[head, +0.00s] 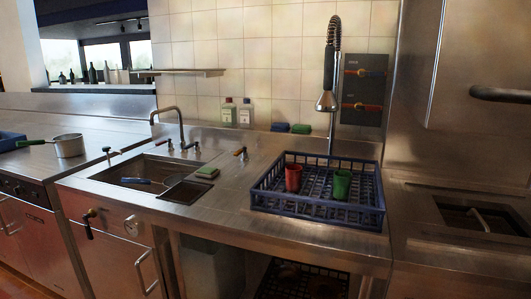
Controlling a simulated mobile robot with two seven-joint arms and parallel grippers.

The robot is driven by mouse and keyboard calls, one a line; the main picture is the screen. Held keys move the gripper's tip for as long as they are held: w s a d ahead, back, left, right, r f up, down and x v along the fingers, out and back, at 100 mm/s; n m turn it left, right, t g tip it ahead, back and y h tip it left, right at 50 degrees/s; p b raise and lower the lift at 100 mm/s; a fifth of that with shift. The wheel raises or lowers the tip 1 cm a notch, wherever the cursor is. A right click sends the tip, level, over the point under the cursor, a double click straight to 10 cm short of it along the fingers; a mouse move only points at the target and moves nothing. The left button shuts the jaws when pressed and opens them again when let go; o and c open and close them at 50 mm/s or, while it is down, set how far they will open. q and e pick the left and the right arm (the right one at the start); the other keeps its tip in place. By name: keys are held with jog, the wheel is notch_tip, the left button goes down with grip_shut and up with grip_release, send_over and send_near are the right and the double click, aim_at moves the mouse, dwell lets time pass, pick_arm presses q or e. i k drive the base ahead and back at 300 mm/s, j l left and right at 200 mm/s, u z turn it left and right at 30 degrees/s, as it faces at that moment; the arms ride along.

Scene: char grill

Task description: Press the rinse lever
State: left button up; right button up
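A spray head (327,100) hangs from a coiled-spring hose (332,45) above the dish rack (318,214). I cannot tell for certain which part is the rinse lever. A dark wall panel (363,90) to the right of the hose carries two horizontal coloured handles, an upper one (365,72) and a lower one (365,107). A small lever (240,153) stands on the counter behind the rack's left side, and a dark-handled valve (88,216) is on the sink front. Neither of my grippers is in view.
The blue rack holds a red cup (293,178) and a green cup (341,184). A pan (68,146) is at far left. The steel counter between sink and rack is clear.

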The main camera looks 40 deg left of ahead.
aim_at(240, 152)
jog(key=u, duration=1.35)
jog(key=z, duration=0.65)
jog(key=j+z, duration=0.4)
jog(key=k+j+z, duration=0.1)
jog(key=j+z, duration=0.3)
jog(key=k+j+z, duration=0.2)
jog(key=j+z, duration=0.2)
jog(key=j, duration=0.25)
jog(key=k+j+z, duration=0.1)
jog(key=j, duration=0.25)
jog(key=k+j+z, duration=0.1)
jog(key=k+j, duration=0.5)
jog(key=j, duration=0.2)
jog(key=k+j, duration=0.25)
jog(key=j, duration=0.15)
jog(key=k+j, duration=0.25)
jog(key=j, duration=0.2)
jog(key=z, duration=0.05)
